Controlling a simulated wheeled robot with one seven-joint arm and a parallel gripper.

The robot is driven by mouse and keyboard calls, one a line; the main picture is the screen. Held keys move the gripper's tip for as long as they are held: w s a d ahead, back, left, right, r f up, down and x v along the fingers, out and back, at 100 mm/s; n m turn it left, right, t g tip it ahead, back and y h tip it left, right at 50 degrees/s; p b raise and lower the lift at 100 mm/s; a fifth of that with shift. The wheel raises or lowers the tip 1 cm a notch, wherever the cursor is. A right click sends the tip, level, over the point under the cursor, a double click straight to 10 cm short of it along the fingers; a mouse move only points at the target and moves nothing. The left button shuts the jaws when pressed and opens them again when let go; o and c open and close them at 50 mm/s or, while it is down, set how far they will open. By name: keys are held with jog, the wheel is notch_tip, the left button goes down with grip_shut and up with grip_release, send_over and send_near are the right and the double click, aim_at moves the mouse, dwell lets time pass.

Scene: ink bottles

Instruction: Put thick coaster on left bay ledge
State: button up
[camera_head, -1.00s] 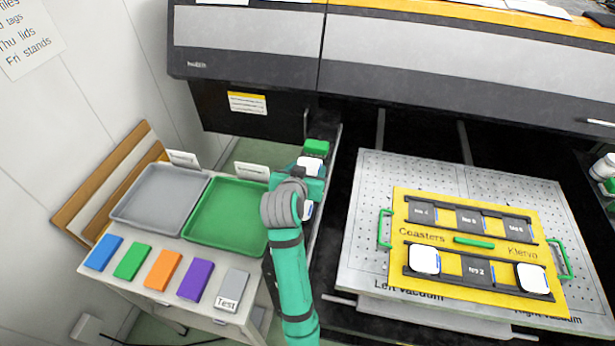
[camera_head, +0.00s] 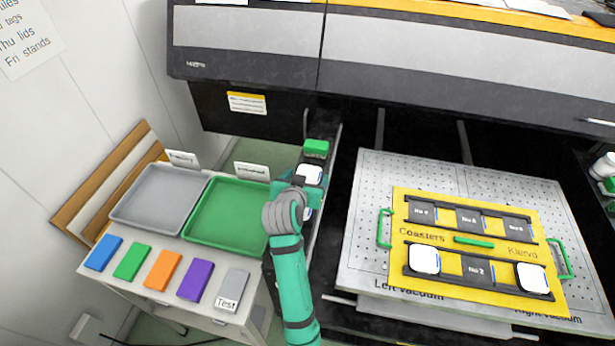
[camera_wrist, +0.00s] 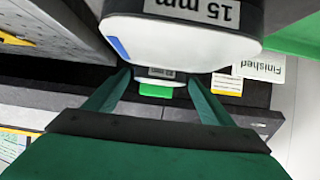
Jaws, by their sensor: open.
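A thick white coaster (camera_wrist: 185,48) with a dark edge band marked "15 mm" fills the top of the wrist view, close to the camera. In the head view a white piece of it (camera_head: 308,213) seems to show on the narrow dark ledge (camera_head: 322,192), partly hidden by my arm. My gripper (camera_wrist: 160,77) is open, its fingertips at the coaster's far edge. I cannot tell whether they touch it. In the head view my gripper (camera_head: 288,188) is at the ledge's left side. Another white coaster (camera_head: 311,174) and a green block (camera_head: 316,148) sit farther back on the ledge.
A green tray (camera_head: 187,226) and a grey tray (camera_head: 116,212) stand left, with several coloured blocks in front. A perforated bed (camera_head: 365,190) at right carries a yellow Coasters board (camera_head: 398,285) with white coasters in its front corners. A dark printer body spans the back.

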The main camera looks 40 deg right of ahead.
jog(key=shift+a+r, duration=0.15)
jog(key=shift+r, duration=0.05)
jog(key=v, duration=1.1)
jog(key=shift+s+a+r, duration=0.15)
jog(key=shift+s, duration=0.3)
